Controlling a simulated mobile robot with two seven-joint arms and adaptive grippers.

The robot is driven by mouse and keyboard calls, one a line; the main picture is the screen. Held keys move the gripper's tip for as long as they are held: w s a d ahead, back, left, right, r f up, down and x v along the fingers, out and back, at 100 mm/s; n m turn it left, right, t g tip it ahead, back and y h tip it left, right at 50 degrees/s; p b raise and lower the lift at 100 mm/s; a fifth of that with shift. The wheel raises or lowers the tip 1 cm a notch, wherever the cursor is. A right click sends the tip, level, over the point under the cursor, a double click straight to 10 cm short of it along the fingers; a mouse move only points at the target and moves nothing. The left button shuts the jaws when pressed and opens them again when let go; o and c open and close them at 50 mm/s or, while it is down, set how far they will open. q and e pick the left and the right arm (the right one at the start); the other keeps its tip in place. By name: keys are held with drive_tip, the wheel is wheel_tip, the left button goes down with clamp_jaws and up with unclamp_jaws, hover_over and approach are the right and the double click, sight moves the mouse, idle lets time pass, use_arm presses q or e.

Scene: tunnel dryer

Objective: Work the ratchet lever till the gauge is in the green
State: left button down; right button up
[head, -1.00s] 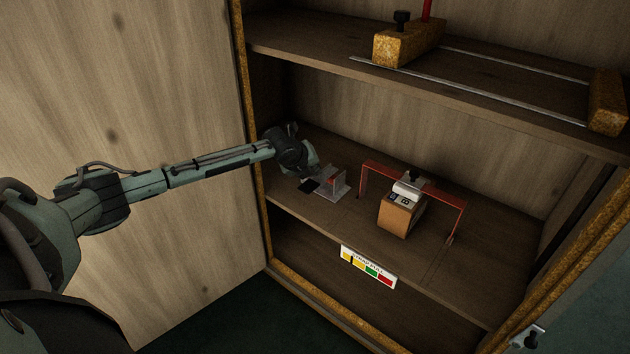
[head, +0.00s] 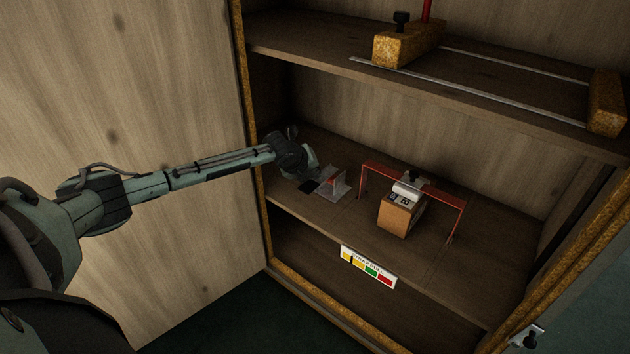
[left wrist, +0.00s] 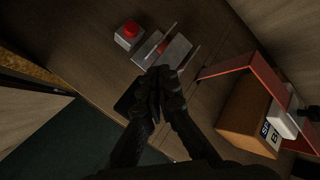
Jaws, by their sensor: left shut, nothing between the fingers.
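The grey metal ratchet (head: 340,187) stands on the middle shelf at the left end of a red strap. In the left wrist view its thin upright plates (left wrist: 177,50) stand just beyond my fingers. I cannot make out the lever apart from the ratchet frame. My left gripper (left wrist: 158,84) is shut and empty, close over the near end of the ratchet; contact cannot be told. The gauge (head: 367,267) is a yellow, green and red strip on the shelf's front edge. A dark mark on it stands in the yellow part. My right gripper is not in view.
The red strap (head: 378,167) arches over a brown box (head: 398,217) right of the ratchet. A red button (left wrist: 128,34) on a grey base sits beside the ratchet. An upper shelf (head: 480,75) carries wooden blocks and rails. The cabinet's side frames bound the opening.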

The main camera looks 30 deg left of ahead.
sight(313, 184)
use_arm(q)
drive_tip(key=shift+s+d+f+b, duration=0.15)
drive_tip(key=shift+f+b, duration=0.15)
drive_tip(key=shift+f, duration=0.75)
drive_tip(key=shift+s+a+f+b, duration=0.15)
drive_tip(key=shift+f+b, duration=0.1)
drive_tip(key=shift+f, duration=0.75)
idle(1.1)
drive_tip(key=shift+d+r, duration=0.1)
drive_tip(key=shift+r, duration=0.05)
drive_tip(key=shift+w+r+p, duration=0.15)
drive_tip(key=shift+r+p, duration=0.95)
drive_tip(key=shift+p, duration=0.05)
drive_tip(key=shift+w+r+p, duration=0.1)
drive_tip(key=shift+r+p, duration=0.95)
drive_tip(key=shift+p, duration=0.05)
drive_tip(key=shift+w+r+p, duration=0.15)
drive_tip(key=shift+r+p, duration=0.65)
drive_tip(key=shift+r, duration=1.8)
